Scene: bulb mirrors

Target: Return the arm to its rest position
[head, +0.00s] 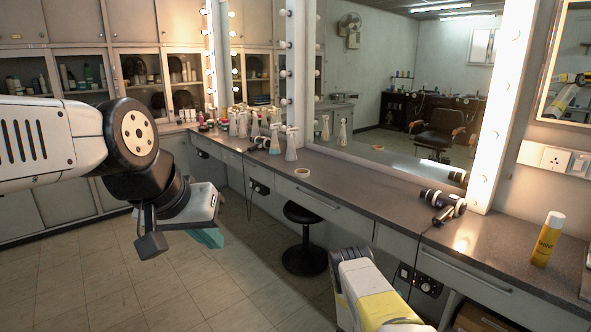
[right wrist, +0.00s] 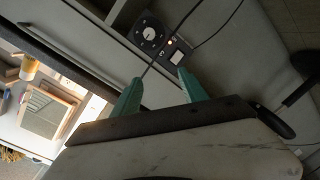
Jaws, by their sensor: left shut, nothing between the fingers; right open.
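My left arm reaches in from the left in the head view, raised over the floor in front of the counter. Its gripper (head: 210,238) points down, with only a little of its teal fingers showing; it is shut and empty. My right arm shows at the bottom centre of the head view, low in front of the counter; its gripper is hidden there. In the right wrist view the right gripper (right wrist: 160,80) has two teal fingers spread apart with nothing between them. It faces the cabinet front, near a dark control panel (right wrist: 158,40) with a cable.
Lit mirrors line the wall. The tiled floor (head: 130,290) at left is clear.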

